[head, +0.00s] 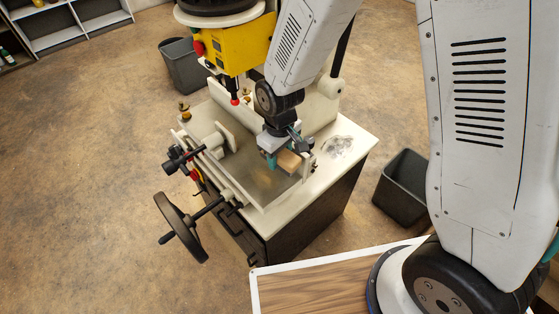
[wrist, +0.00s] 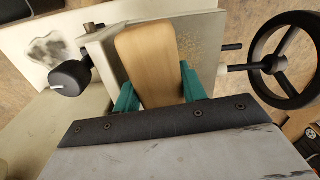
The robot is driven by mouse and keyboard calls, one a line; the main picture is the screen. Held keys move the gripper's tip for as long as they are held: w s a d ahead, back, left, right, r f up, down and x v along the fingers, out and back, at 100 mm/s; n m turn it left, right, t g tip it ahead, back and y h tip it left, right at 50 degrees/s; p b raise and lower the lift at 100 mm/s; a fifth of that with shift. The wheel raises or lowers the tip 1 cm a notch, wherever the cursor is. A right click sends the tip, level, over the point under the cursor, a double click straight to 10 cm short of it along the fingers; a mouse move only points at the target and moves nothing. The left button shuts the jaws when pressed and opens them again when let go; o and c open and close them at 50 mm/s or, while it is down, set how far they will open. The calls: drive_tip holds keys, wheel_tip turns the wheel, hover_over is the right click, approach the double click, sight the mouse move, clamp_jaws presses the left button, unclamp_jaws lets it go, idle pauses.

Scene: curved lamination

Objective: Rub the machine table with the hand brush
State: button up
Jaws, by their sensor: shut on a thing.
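The hand brush (head: 289,162) shows its light wooden back in the head view. It also fills the middle of the wrist view (wrist: 147,60). My gripper (head: 272,158) is shut on it, with a teal finger on each side in the wrist view. The brush is low over the machine table (head: 335,130), within the vise area; I cannot tell whether its underside touches the surface. The bristles are hidden. A dark grey smudge (head: 340,146) lies on the pale table to the right of the brush, and it shows at upper left in the wrist view (wrist: 48,48).
The yellow machine head (head: 243,45) with a red-tipped part stands behind my gripper. Vise jaws and a black handwheel (head: 182,228) are at the left. Dark bins stand behind (head: 183,65) and right (head: 402,188). A wood-topped surface (head: 315,288) is in front.

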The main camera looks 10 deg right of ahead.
drive_tip(key=shift+r, duration=1.1)
drive_tip(key=shift+s, duration=0.1)
